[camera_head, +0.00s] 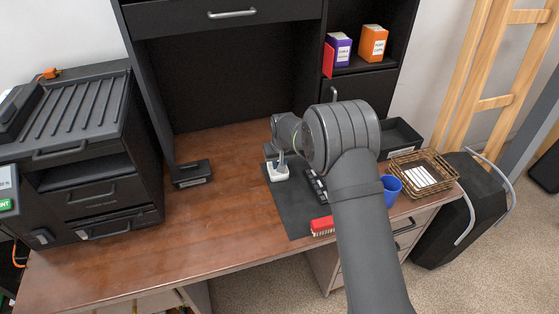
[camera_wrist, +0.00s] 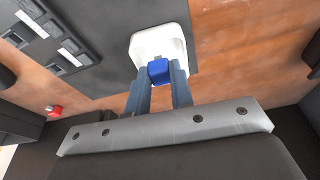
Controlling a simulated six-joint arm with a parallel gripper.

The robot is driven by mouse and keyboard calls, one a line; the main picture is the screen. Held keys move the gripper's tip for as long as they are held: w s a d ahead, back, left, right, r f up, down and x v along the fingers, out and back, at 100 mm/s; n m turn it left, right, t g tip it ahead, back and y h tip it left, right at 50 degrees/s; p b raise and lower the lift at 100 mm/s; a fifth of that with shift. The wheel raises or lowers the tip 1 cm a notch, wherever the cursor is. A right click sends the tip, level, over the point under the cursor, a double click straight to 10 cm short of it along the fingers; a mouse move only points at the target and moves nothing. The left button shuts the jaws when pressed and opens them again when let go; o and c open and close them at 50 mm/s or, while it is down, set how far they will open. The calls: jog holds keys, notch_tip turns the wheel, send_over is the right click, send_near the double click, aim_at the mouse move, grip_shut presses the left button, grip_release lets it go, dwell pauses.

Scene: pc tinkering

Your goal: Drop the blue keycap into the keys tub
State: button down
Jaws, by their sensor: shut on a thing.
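The blue keycap (camera_wrist: 159,71) is pinched between the tips of my gripper (camera_wrist: 158,80) in the wrist view. It appears over a small white tub (camera_wrist: 142,44) on the dark mat. Something small and grey shows inside the tub, too unclear to name. In the head view the white tub (camera_head: 278,174) sits at the mat's back left, with my gripper (camera_head: 279,160) just above it. The keycap cannot be made out there. I cannot read a label on the white tub, and cannot tell how high the keycap is above it.
A dark device with keys (camera_head: 316,186) lies on the mat (camera_head: 291,211) beside the tub. Black labelled bins stand left (camera_head: 192,174) and back right (camera_head: 401,137).

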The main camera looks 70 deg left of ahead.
jog(key=c, duration=1.2)
grip_release()
jog(key=v, duration=1.7)
jog(key=shift+d+r, duration=0.15)
jog(key=shift+r, duration=0.05)
jog(key=x, duration=1.7)
jog(key=shift+a+f, duration=0.15)
jog(key=shift+a, duration=0.05)
jog(key=shift+r, duration=0.5)
